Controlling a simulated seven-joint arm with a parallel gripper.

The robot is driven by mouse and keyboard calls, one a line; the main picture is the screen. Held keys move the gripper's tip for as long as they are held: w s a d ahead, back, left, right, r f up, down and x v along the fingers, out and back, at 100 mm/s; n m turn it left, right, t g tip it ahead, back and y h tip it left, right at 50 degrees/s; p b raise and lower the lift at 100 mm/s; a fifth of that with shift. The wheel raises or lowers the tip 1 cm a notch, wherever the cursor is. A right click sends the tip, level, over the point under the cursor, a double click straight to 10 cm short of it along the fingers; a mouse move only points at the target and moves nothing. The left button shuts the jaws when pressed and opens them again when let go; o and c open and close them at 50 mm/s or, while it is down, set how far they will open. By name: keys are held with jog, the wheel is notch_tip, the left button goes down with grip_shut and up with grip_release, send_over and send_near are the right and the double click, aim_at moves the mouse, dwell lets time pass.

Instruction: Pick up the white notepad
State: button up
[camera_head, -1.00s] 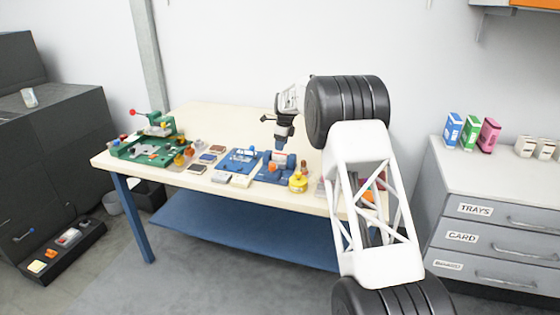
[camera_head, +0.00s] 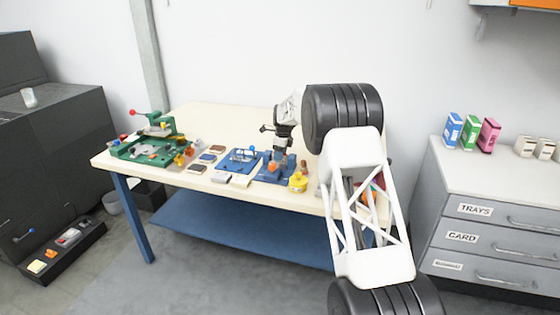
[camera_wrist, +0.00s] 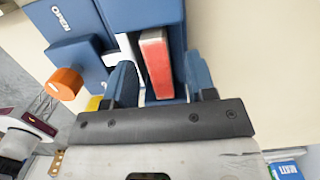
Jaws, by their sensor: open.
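My gripper (camera_head: 282,153) is low over the blue holder (camera_head: 266,174) on the table. In the wrist view my gripper (camera_wrist: 161,72) is open, with one finger on each side of an upright block with a red face and white edges (camera_wrist: 157,64). This block sits in a slot of the blue holder (camera_wrist: 80,55). It may be the white notepad seen edge-on, but I cannot tell for sure. A visible gap separates it from the left finger. My gripper mostly hides the block in the head view.
An orange knob (camera_wrist: 66,83) is left of the fingers. A yellow round item (camera_head: 298,182) stands in front of the holder. Small pale items (camera_head: 241,181) lie near the front edge. A green fixture (camera_head: 150,146) is at the left. The table's back (camera_head: 215,120) is clear.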

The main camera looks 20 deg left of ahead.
grip_shut()
jog(key=shift+r, duration=0.15)
notch_tip(320, 180, up, 10)
dwell(0.9)
jog(key=shift+d, duration=0.1)
dwell(0.5)
